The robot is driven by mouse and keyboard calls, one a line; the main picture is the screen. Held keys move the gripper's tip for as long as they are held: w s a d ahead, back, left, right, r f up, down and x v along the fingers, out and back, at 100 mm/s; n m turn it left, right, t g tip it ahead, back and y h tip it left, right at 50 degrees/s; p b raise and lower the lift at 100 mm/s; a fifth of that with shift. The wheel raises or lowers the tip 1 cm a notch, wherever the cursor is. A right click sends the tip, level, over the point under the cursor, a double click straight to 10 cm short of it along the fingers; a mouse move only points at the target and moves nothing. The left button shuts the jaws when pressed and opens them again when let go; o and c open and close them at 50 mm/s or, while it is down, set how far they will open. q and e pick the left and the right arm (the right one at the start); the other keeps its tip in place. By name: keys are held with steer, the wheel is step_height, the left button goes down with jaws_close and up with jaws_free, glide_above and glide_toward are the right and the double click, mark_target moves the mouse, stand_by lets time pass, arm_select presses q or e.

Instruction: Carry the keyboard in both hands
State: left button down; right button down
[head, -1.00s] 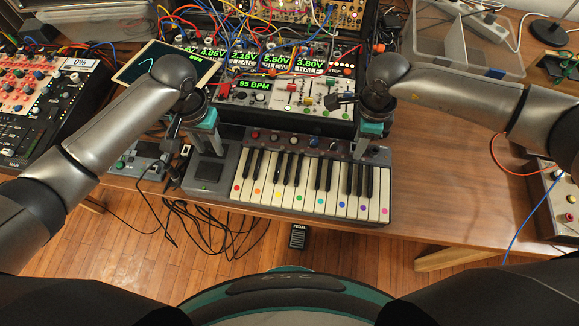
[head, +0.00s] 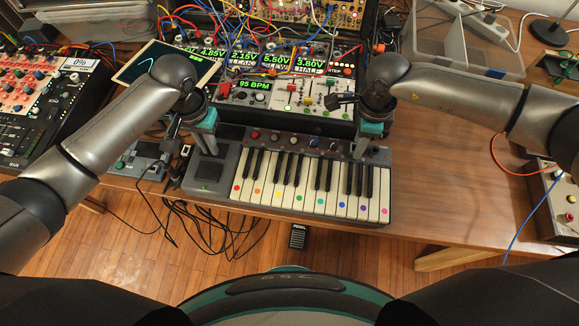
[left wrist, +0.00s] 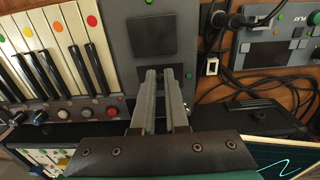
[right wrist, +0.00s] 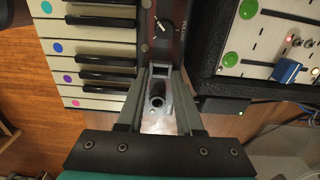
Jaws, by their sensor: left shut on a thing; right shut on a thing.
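The keyboard (head: 310,185), grey with white and black keys and coloured dots, lies level along the front of the table in the head view. It also shows in the left wrist view (left wrist: 112,30) and the right wrist view (right wrist: 98,22). My left gripper (head: 207,152) is shut on its back edge near the left end, behind the dark square pad. My right gripper (head: 361,150) is shut on its back edge near the right end; a round socket shows between the fingers in the right wrist view. I cannot tell whether the keyboard touches the table.
A synth case (head: 290,112) with patch cables stands close behind the keyboard. A tablet (head: 140,62) and a mixer (head: 50,100) are at left, with loose cables (head: 215,222) hanging below.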

stand_by(0.7)
arm_select(q)
steer(key=shift+w+r, duration=0.15)
arm_select(e)
steer(key=shift+w+r, duration=0.15)
